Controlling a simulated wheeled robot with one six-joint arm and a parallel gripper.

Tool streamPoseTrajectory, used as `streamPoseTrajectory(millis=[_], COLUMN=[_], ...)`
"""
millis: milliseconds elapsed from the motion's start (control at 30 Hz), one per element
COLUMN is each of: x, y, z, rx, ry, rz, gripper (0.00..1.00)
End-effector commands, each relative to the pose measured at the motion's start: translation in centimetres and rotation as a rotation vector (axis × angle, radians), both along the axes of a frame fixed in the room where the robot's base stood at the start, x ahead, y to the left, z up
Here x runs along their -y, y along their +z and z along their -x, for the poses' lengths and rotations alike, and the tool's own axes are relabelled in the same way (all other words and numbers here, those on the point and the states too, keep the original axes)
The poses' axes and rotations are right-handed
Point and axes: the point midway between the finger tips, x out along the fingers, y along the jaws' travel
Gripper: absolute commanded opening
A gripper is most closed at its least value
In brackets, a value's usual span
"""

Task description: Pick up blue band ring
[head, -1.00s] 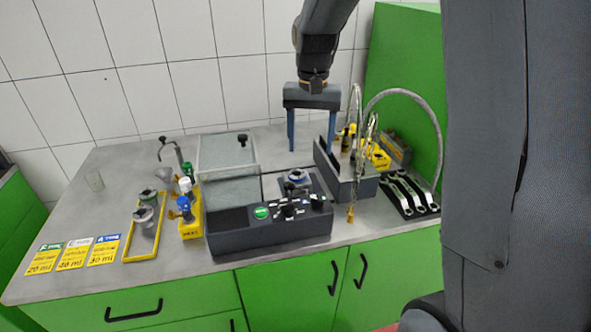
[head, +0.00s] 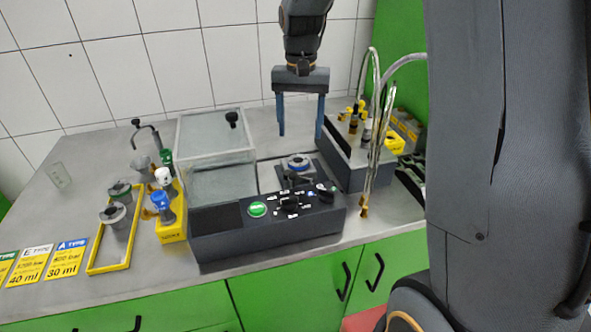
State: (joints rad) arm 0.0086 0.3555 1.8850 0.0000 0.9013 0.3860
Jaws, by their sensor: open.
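The blue band ring (head: 298,163) is a small grey, round part with a blue band. It sits upright on the dark stand of the pump testbench (head: 268,228), behind the black knobs. My gripper (head: 300,136) points down with its two blue fingers spread wide. Nothing is between the fingers. In the picture, the fingertips are just above the ring and on either side of it. How far apart they are in depth I cannot tell.
A clear-lidded box (head: 217,150) stands left of the ring. A dark block with hoses (head: 357,160) stands close on the right. A yellow tray (head: 95,268) holds two grey round parts. A yellow holder (head: 172,230) with bottles stands beside it. Type cards (head: 30,265) lie far left.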

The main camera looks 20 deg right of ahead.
Motion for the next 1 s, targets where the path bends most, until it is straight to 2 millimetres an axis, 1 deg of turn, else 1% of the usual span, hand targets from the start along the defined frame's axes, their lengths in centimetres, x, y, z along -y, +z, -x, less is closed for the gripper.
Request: streamPoseTrajectory(millis=[33, 167, 467, 800, 900, 1000], x=[0.0, 0.0, 0.0, -0.5, -0.5, -0.5], y=[-0.8, -1.5, -4.2, -8.2, -8.8, -8.9], z=[-0.2, -0.3, -0.1, 0.0, -0.1, -0.1], rx=[0.0, -0.001, -0.003, -0.002, 0.0, 0.0], ry=[0.0, -0.001, -0.001, 0.002, 0.002, 0.002], rz=[0.0, 0.001, 0.0, 0.0, 0.0, 0.0], gripper=[0.64, 0.64, 0.64, 0.64, 0.64, 0.64])
